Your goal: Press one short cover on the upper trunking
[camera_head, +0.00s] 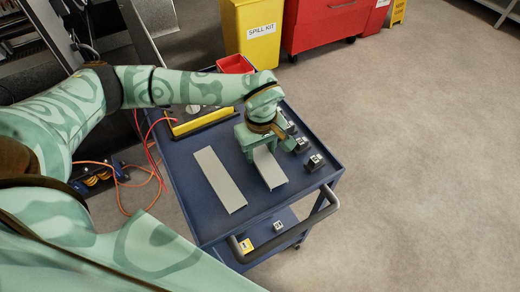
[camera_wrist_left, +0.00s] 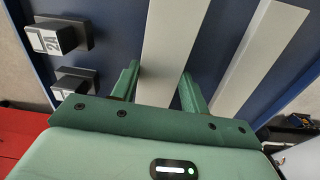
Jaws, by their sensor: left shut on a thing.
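Two flat pale-grey covers are at the top of a blue cart. My left gripper (camera_head: 260,150) reaches down over the cart and is shut on the sides of the right-hand cover (camera_head: 270,170). In the left wrist view this cover (camera_wrist_left: 172,45) runs between the two green fingers. It lies at or close to the cart top; I cannot tell if it touches. The other cover (camera_head: 219,178) lies free to its left, and it also shows in the left wrist view (camera_wrist_left: 258,55). The upper trunking cannot be made out. My right gripper is not in view.
The blue cart (camera_head: 205,225) also carries a yellow bar (camera_head: 200,121), a red bin (camera_head: 235,64) and several small dark blocks (camera_head: 315,162) along its right side. Orange cables (camera_head: 152,165) hang at left. A yellow spill-kit bin (camera_head: 262,30) and red cabinet (camera_head: 318,22) stand behind. Floor at right is clear.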

